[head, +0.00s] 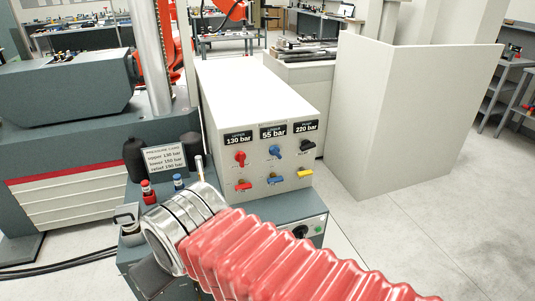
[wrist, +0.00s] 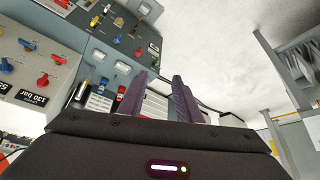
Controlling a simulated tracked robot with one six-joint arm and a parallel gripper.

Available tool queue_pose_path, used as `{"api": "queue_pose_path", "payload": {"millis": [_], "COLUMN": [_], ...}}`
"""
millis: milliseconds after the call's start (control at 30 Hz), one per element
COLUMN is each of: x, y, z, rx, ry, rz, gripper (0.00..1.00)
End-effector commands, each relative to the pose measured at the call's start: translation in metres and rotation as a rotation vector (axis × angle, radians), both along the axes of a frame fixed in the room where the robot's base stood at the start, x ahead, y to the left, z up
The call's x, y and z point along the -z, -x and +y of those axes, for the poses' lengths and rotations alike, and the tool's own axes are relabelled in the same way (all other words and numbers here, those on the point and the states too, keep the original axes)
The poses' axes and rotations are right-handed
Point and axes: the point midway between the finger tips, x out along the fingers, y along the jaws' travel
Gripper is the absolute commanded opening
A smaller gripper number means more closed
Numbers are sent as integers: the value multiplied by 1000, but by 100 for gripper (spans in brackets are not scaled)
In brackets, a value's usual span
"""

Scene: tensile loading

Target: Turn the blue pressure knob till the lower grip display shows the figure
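The blue pressure knob (head: 276,151) is on the front of the white control box (head: 225,90), under the middle display (head: 272,131), which reads 55 bar. A red knob (head: 240,158) is to its left and a black one (head: 306,146) to its right. The pressure card (head: 165,160) reads upper 130 bar and lower 150 bar; its last line is hard to read. In the wrist view my gripper (wrist: 164,92) has its two dark fingers apart with nothing between them. It is clear of the knobs, and the panel shows turned over at the left. My gripper does not show clearly in the head view.
Below the knobs are several small coloured handles (head: 275,180). Red and blue fittings (head: 178,181) and dark bottles stand by the card. A pale partition (head: 420,110) stands right of the box. Open floor lies at the right.

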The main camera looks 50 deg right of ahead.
Motion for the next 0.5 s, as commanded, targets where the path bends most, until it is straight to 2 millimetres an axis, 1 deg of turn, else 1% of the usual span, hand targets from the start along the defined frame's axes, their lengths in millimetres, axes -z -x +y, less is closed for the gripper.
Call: {"api": "queue_pose_path", "payload": {"millis": [267,367,467,500], "x": [0,-1,-2,-3], "y": [0,-1,-7,-13], "z": [0,-1,-4,-7], "rx": [0,3,21,32], "ry": [0,-1,0,1], "rz": [0,-1,-10,-17], "gripper": [31,38,45,48]}}
